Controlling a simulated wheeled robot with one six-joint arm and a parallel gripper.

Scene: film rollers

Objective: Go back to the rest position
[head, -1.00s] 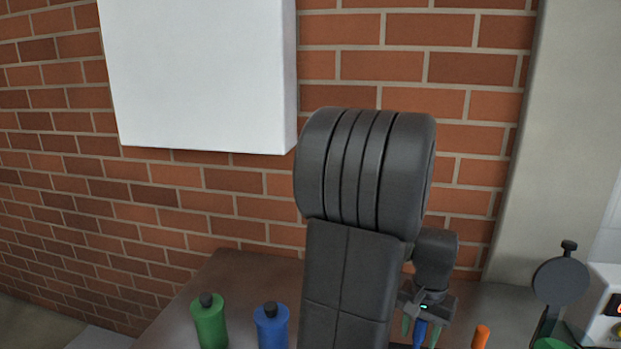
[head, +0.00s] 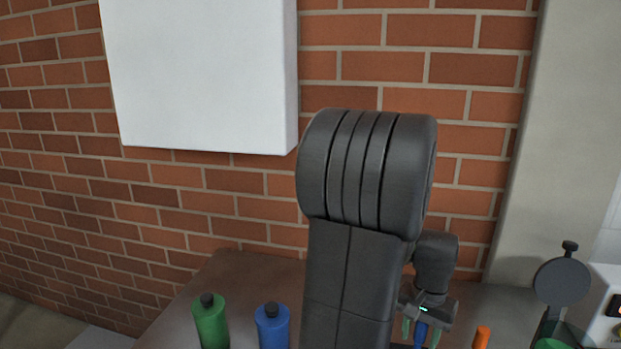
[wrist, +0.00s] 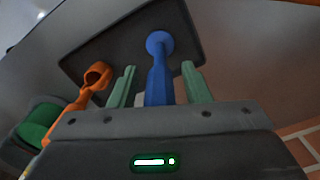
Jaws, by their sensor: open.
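My gripper (head: 420,329) hangs low over the table, right of my upright arm in the head view. In the wrist view its two pale green fingers (wrist: 159,80) are apart. A blue roller (wrist: 159,72) stands between them, with a gap showing on each side. The blue roller (head: 420,336) also shows between the fingers in the head view, its lower part cut off. An orange roller (head: 481,337) is just right of the gripper. In the wrist view the orange roller (wrist: 75,107) is left of the fingers.
A dark square plate (wrist: 188,22) lies beyond the fingers. A green bottle (head: 211,322) and a blue bottle (head: 272,327) stand left of my arm. A dark round-topped device (head: 562,281) stands at the right. A white box (head: 200,75) is on the brick wall.

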